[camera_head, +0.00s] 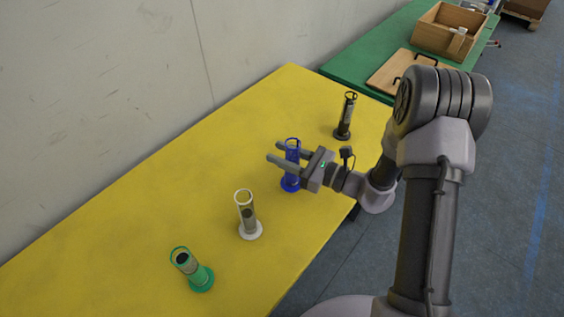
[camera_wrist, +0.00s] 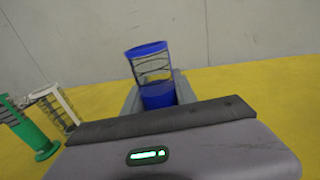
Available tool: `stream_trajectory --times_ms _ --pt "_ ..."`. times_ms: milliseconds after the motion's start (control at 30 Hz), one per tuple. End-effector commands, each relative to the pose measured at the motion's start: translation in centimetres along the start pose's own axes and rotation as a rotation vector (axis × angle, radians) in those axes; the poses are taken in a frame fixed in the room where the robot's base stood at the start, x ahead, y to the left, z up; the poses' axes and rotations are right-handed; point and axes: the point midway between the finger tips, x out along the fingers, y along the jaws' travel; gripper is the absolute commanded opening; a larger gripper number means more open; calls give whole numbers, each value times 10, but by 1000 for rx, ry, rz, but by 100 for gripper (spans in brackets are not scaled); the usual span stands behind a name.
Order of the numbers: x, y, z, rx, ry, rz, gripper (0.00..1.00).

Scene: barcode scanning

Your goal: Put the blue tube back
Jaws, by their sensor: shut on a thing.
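The blue tube (camera_head: 291,183) is upright on or just above the yellow table (camera_head: 170,190), with a round blue base and a ring at its top. I cannot tell whether its base touches the table. My gripper (camera_head: 276,152) reaches in from the right and is shut on the blue tube, its fingers on either side of the upper part. In the wrist view the blue tube (camera_wrist: 154,73) stands between the fingers, its lower part hidden by my gripper.
A black tube (camera_head: 343,127) stands behind, a white tube (camera_head: 249,229) and a green tube (camera_head: 201,277) in front, roughly in a row. A green table (camera_head: 350,70) holds a wooden board (camera_head: 392,75) and a wooden box (camera_head: 440,42). The yellow table's left part is clear.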

Motion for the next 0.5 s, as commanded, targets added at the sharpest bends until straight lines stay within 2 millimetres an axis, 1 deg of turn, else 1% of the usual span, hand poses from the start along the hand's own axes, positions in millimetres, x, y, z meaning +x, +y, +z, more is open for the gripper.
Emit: stream_trajectory --times_ms 33,67,100,267,400,433,500 --pt "0 0 -19 2 0 -1 0" --pt "0 0 -24 1 0 -1 0" --pt "0 0 -25 1 0 -1 0" --pt "0 0 -21 0 0 0 0" --pt "-1 0 -25 0 0 0 0" --pt "-1 0 -24 0 0 0 39" --pt "-1 0 -24 0 0 0 53"
